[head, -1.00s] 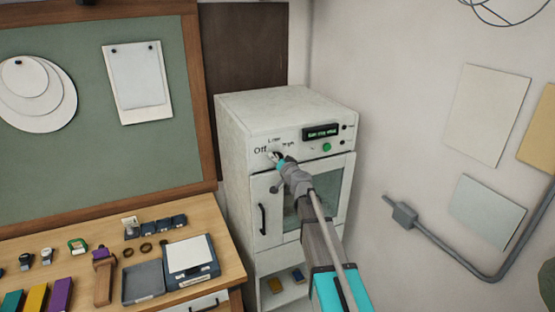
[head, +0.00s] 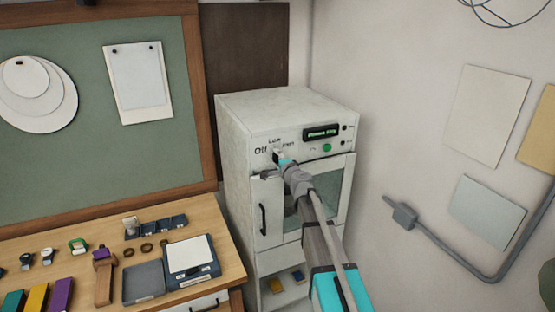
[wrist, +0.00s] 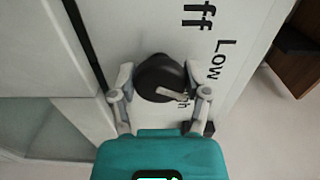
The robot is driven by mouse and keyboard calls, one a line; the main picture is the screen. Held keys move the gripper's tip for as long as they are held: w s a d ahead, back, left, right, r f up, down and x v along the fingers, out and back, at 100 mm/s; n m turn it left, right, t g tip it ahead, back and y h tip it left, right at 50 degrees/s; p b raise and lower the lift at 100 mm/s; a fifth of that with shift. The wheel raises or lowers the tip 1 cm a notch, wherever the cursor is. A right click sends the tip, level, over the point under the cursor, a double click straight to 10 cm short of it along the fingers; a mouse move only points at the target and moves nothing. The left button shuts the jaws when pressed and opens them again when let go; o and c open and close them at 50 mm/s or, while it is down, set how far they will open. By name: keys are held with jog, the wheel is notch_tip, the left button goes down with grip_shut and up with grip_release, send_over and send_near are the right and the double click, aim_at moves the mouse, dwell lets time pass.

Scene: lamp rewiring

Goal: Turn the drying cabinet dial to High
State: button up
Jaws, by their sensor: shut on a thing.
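The drying cabinet (head: 290,105) is a white box with a control panel on its upper front. Its dial (wrist: 160,72) is a round black knob with a light pointer. My gripper (head: 279,156) reaches the panel at the dial and largely hides it in the head view. In the wrist view my gripper (wrist: 158,82) has one finger on each side of the dial and is shut on it. "Low" and part of "Off" are readable beside it. A third label ending in "gh" is partly hidden, and the pointer's tip lies close to it.
A lit display (head: 322,132) and a green button (head: 327,147) are on the panel. The cabinet door has a black handle (head: 263,220) and a window. A wooden bench (head: 215,285) with a scale (head: 190,257) stands at left; a conduit runs along the right wall.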

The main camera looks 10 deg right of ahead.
jog(key=m, duration=0.6)
jog(key=shift+r+m, duration=0.1)
jog(key=shift+m, duration=0.2)
dwell(0.4)
jog(key=o, duration=1.1)
jog(key=shift+w, duration=0.1)
jog(key=shift+o, duration=0.2)
jog(key=v, duration=1.2)
